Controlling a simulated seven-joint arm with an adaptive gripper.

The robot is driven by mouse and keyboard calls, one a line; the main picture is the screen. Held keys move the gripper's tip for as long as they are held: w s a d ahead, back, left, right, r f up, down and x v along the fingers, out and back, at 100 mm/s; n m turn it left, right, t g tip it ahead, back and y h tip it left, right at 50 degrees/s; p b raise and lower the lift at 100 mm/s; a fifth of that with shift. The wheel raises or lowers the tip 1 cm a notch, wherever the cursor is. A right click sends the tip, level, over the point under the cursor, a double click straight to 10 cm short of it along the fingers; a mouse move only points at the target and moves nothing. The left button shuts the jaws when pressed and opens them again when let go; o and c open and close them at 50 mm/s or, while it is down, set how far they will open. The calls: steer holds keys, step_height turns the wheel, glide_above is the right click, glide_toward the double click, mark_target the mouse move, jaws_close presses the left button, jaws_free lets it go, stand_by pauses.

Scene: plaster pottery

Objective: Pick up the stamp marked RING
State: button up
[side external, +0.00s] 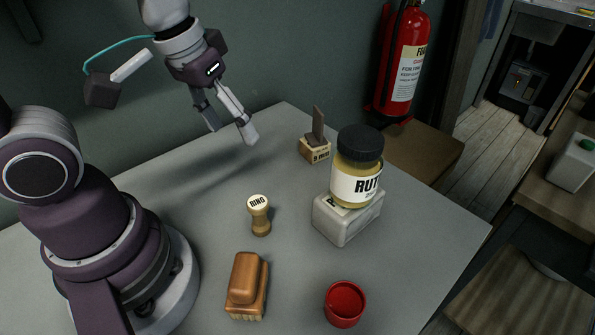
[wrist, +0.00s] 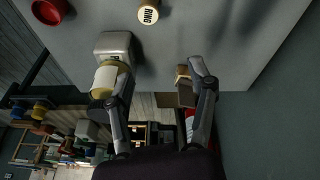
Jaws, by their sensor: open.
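The stamp marked RING (side external: 260,216) stands upright on the grey table, a small wooden knob-shaped handle with a pale round top lettered RING. It also shows at the top of the wrist view, where the pale RING top (wrist: 148,15) faces the camera. My gripper (side external: 230,134) is open and empty, raised above the back left part of the table, behind the RING stamp and apart from it. In the wrist view its two fingers (wrist: 158,82) are spread wide with nothing held between them.
A jar labelled RUT (side external: 356,184) stands on a whitish block (side external: 345,225), right of the stamp. A wooden brush-like stamp (side external: 247,283) and a red cup (side external: 345,303) are in front. A small block with an upright plate (side external: 315,150) is behind. A fire extinguisher (side external: 408,60) stands beyond.

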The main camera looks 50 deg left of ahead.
mark_target(257, 202)
steer(key=f+n+g, duration=0.1)
steer(key=f, duration=0.1)
steer(key=d+f+n+g, duration=0.1)
steer(key=f, duration=0.1)
steer(key=w+f+n+g, duration=0.1)
steer(key=f, duration=0.1)
steer(key=shift+d+f+n, duration=0.3)
steer(key=shift+d+n, duration=0.1)
step_height(257, 202, down, 10)
steer(key=shift+w+r, duration=0.1)
steer(key=shift+w, duration=0.05)
steer(key=c, duration=1)
